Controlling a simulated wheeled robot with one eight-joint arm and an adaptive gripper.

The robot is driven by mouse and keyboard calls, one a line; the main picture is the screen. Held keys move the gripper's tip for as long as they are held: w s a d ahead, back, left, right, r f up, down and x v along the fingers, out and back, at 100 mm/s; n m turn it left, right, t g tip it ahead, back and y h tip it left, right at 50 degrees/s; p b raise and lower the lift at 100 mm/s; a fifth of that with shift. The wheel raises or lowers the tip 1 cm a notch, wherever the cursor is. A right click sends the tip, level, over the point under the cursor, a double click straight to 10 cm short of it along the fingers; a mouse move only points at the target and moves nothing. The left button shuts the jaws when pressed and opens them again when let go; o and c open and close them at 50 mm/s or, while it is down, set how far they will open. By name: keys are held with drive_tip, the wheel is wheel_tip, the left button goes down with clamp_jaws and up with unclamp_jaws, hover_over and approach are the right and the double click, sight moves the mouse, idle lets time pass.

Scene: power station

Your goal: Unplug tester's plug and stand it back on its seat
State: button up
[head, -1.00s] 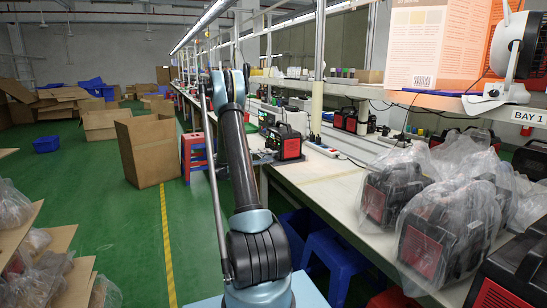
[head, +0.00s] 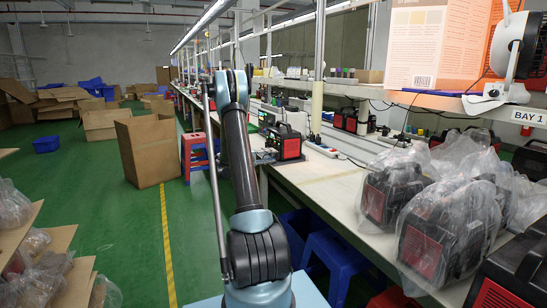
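A black and red power station (head: 290,147) stands on the long workbench, just right of my arm. A small unit with a greenish face (head: 266,119) sits behind it, partly hidden; I cannot tell whether it is the tester. The tester's plug and its seat cannot be made out. My gripper (head: 264,156) seems to be the small dark shape at the bench edge, left of the power station and largely hidden by my arm. Its fingers are too small to read, and I cannot tell whether it touches or holds anything.
A white power strip (head: 322,149) lies right of the power station. Bagged power stations (head: 437,240) crowd the near right bench. A shelf (head: 470,103) with a fan (head: 515,50) overhangs it. Red stools (head: 194,152) and a cardboard box (head: 148,150) stand left of the bench.

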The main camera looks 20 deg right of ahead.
clamp_jaws()
drive_tip(key=shift+a, duration=0.35)
idle(0.4)
drive_tip(key=shift+a, duration=1.7)
